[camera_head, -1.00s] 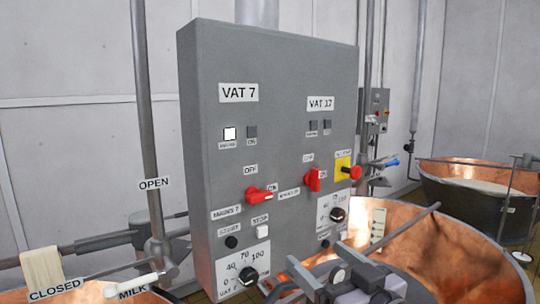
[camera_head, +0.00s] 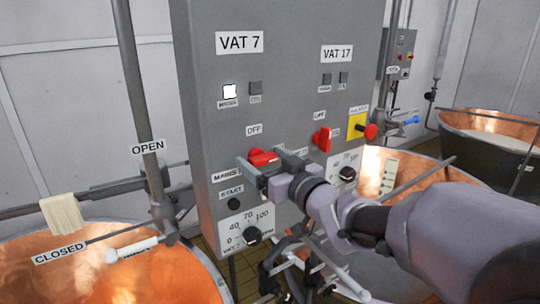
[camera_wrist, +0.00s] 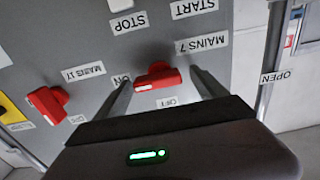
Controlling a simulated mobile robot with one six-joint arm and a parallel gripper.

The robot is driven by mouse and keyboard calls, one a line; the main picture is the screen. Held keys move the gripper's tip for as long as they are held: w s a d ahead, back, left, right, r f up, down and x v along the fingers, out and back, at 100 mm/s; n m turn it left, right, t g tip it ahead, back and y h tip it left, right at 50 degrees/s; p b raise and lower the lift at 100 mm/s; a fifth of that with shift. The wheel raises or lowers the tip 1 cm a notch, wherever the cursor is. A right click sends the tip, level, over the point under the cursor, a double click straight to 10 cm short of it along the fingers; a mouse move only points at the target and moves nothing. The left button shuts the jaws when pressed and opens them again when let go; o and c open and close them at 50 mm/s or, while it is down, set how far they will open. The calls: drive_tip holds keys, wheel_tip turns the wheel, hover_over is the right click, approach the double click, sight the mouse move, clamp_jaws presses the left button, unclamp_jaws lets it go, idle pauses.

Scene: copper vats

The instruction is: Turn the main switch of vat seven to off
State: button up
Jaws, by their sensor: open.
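The grey panel (camera_head: 215,130) carries the VAT 7 label (camera_head: 240,43) on its left half. The vat seven main switch is a red rotary handle (camera_head: 262,157), below its OFF label (camera_head: 254,130). It lies roughly level, towards the ON label, which is partly hidden by my gripper. In the wrist view, which is upside down, the red handle (camera_wrist: 157,77) sits between my two fingers, beside the MAINS 7 label (camera_wrist: 202,43). My gripper (camera_head: 259,158) is open, its fingers on either side of the handle. I cannot tell whether they touch it.
The red vat 17 switch (camera_head: 321,140) stands upright to the right, beside a red knob (camera_head: 370,131) on a yellow plate. A white lamp (camera_head: 230,91) is bright under VAT 7. Copper vats (camera_head: 120,280) and a lever pipe (camera_head: 130,185) lie below and left.

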drive_tip(key=shift+w+a+f, duration=0.1)
drive_tip(key=shift+w, duration=0.4)
drive_tip(key=shift+s, duration=0.15)
drive_tip(key=shift+c, duration=1.1)
drive_tip(key=c, duration=1.1)
drive_tip(key=shift+c, duration=0.2)
